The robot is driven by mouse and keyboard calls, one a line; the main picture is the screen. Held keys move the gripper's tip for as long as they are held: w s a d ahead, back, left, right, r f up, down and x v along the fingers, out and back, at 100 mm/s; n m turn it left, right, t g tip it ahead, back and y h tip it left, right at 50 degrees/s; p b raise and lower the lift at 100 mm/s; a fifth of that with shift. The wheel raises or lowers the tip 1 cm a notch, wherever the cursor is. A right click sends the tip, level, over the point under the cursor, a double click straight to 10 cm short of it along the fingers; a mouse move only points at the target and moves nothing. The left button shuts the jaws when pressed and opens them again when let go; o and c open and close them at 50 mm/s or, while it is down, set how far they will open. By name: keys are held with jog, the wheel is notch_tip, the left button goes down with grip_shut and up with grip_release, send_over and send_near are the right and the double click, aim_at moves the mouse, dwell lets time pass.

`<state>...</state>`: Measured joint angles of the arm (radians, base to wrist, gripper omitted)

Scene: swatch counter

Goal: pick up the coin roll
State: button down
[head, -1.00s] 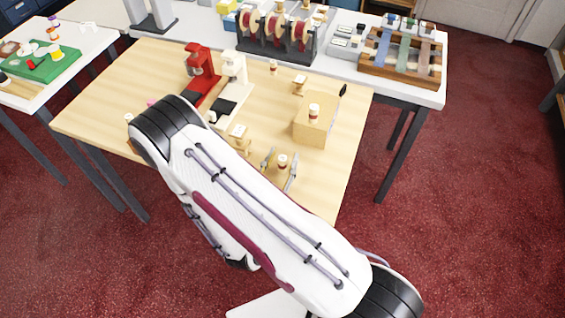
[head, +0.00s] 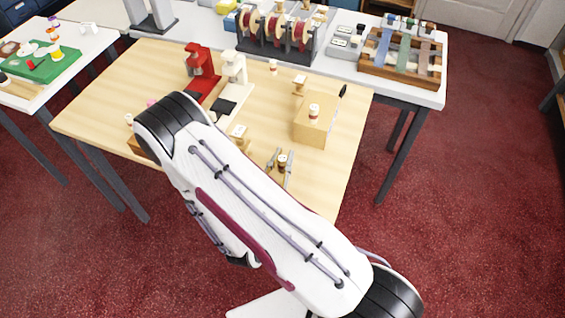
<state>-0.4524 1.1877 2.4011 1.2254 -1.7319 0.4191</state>
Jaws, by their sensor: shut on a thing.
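My gripper (head: 281,164) is at the front right part of the wooden table, its two grey fingers on either side of a small coin roll (head: 282,159). The fingers are shut on it. The coin roll looks like a short upright cylinder with a pale top and a brown-red side. Whether it touches the table cannot be told. A similar small cylinder (head: 314,111) stands on the wooden box, and another (head: 273,66) stands near the back of the table.
The wooden box (head: 311,131) stands behind and right of my gripper. A small wooden stand (head: 239,134) is to its left. A red machine (head: 200,65) and a cream machine (head: 235,68) stand farther back. My arm hides the table's front left part.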

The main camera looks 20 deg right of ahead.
aim_at(283, 157)
jog(key=shift+r, duration=0.1)
jog(key=shift+r, duration=4.85)
jog(key=shift+w, duration=0.1)
